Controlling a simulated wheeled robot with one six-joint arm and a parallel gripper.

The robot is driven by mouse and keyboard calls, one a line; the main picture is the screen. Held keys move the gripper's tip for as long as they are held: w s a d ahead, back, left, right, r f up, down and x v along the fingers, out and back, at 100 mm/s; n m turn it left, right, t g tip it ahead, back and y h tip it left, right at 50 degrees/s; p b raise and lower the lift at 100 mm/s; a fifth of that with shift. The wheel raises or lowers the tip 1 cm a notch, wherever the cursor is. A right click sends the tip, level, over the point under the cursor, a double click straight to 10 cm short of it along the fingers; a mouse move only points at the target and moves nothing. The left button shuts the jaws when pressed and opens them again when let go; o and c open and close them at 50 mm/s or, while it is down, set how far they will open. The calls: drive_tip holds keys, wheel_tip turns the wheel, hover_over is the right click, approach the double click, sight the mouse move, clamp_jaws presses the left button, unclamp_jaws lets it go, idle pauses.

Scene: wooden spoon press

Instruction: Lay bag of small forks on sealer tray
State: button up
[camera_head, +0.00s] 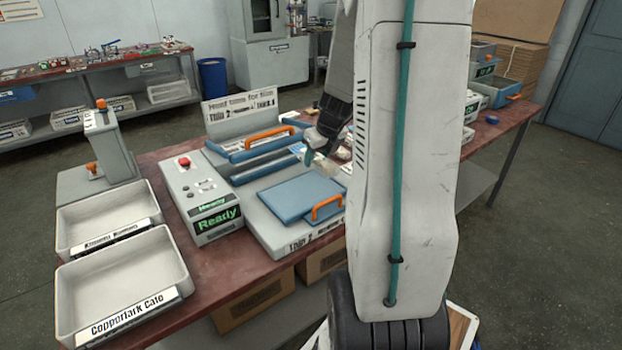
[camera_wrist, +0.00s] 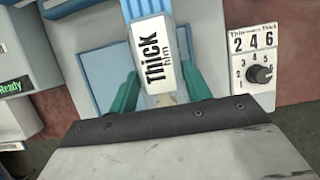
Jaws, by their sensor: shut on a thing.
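My gripper (camera_head: 318,152) is in the air above the back right of the sealer, partly hidden by my arm. Its teal fingers (camera_wrist: 157,92) are shut on a bag. The bag (camera_head: 328,164) looks clear with something pale inside, and hangs below the fingers, apart from the sealer. In the wrist view a white label reading "Thick film" (camera_wrist: 157,62) shows between the fingers. I cannot make out forks. The sealer tray (camera_head: 290,196) is a flat blue plate with an orange handle, in front of and below the gripper.
A control box (camera_head: 200,195) reading "Ready" stands left of the sealer. Two empty bins, "Copperlark Cafe" (camera_head: 120,280) and another (camera_head: 105,222), sit at the table's left. The sealer's orange-handled bar (camera_head: 262,140) is behind the tray. A thickness dial (camera_wrist: 262,73) shows in the wrist view.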

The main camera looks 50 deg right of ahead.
sight(317, 184)
drive_tip(key=shift+f, duration=3.05)
drive_tip(key=shift+f, duration=0.1)
drive_tip(key=o, duration=1)
drive_tip(key=shift+o, duration=0.2)
